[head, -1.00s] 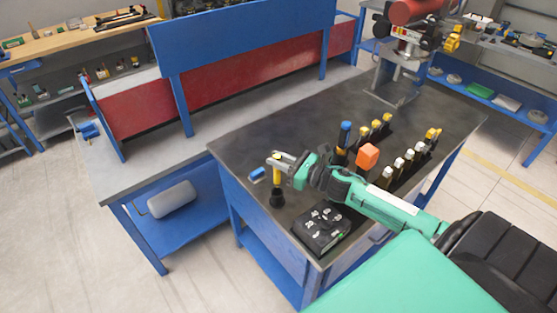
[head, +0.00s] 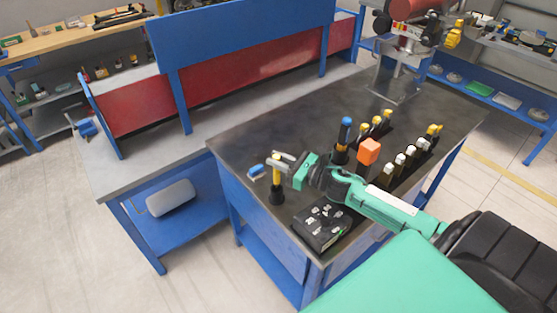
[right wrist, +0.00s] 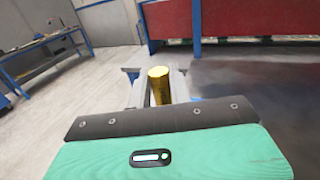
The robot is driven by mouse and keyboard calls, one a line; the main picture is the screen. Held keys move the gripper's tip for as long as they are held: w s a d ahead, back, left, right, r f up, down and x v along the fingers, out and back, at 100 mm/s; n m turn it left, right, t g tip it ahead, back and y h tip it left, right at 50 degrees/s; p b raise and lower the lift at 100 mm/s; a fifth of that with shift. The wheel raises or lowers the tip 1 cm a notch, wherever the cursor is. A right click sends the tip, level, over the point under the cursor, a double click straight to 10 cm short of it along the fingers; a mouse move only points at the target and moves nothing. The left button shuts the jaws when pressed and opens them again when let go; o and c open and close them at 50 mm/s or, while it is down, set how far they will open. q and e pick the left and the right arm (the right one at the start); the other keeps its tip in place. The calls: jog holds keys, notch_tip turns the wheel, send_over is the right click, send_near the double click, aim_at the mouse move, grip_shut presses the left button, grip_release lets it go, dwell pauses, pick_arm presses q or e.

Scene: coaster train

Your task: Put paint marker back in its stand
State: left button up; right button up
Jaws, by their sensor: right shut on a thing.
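The paint marker (head: 276,173) is a yellow upright stick near the left corner of the dark table. My right gripper (head: 277,159) is shut on its upper part. In the right wrist view the yellow marker (right wrist: 159,86) stands between the two grey fingers. A small black stand (head: 277,196) is directly below the marker. The marker's lower end meets the stand's top in the head view, but I cannot tell how deep it sits. My left gripper is not in view.
A black box with light pieces (head: 321,225) sits near the front edge. The table's back left is clear.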

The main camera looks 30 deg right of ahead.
jog(key=shift+f+b, duration=2.35)
jog(key=shift+f, duration=0.2)
jog(key=o, duration=1)
jog(key=shift+c, duration=0.2)
jog(key=b+v, duration=0.4)
jog(key=v, duration=0.8)
jog(key=shift+s+d+f+b, duration=0.1)
jog(key=shift+s+b, duration=0.15)
jog(key=shift+b, duration=0.05)
jog(key=shift+s+d, duration=0.3)
jog(key=shift+s, duration=0.25)
